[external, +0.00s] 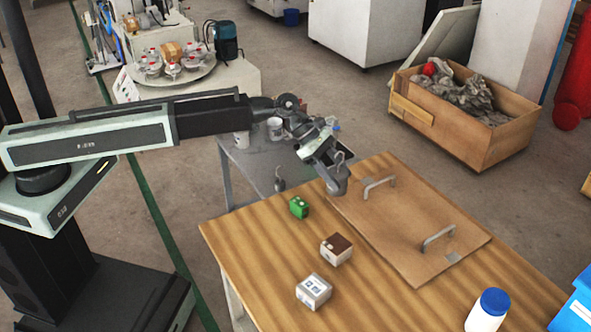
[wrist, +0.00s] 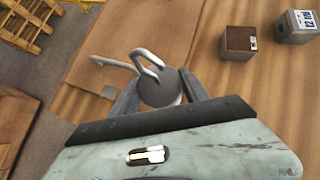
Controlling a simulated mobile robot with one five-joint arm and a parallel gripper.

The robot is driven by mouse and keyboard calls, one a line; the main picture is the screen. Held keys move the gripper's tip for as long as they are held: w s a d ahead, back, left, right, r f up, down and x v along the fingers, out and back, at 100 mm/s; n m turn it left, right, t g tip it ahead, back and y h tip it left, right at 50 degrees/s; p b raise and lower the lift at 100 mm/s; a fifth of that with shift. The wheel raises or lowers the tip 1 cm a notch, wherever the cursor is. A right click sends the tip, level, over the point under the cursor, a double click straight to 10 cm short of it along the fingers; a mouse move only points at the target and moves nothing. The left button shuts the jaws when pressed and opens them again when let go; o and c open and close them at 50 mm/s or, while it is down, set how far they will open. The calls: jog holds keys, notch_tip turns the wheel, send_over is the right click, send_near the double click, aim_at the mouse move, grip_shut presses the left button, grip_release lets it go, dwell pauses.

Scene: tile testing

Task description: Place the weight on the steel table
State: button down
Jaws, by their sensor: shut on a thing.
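The steel table (external: 238,172) is a grey surface behind the wooden table, partly hidden by my arm. A small dark hooked object (external: 279,185) stands near its front edge.
The board (external: 400,220) has two raised handles. White cups (external: 275,128) stand on the steel table.

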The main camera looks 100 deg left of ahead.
jog(key=s+a+f+n+y+b, duration=0.2)
jog(key=s+a+f+n+b, duration=0.15)
jog(key=s+a, duration=1.2)
jog(key=n+y+b, duration=0.2)
jog(key=b, duration=0.1)
send_over(253, 158)
notch_tip(253, 158, down, 4)
notch_tip(253, 158, down, 8)
jog(key=b, duration=0.8)
jog(key=shift+a+b, duration=0.1)
jog(key=shift+b, duration=0.2)
jog(key=shift+r, duration=0.2)
jog(key=shift+f, duration=0.15)
jog(key=c, duration=0.8)
grip_release()
jog(key=shift+c, duration=0.2)
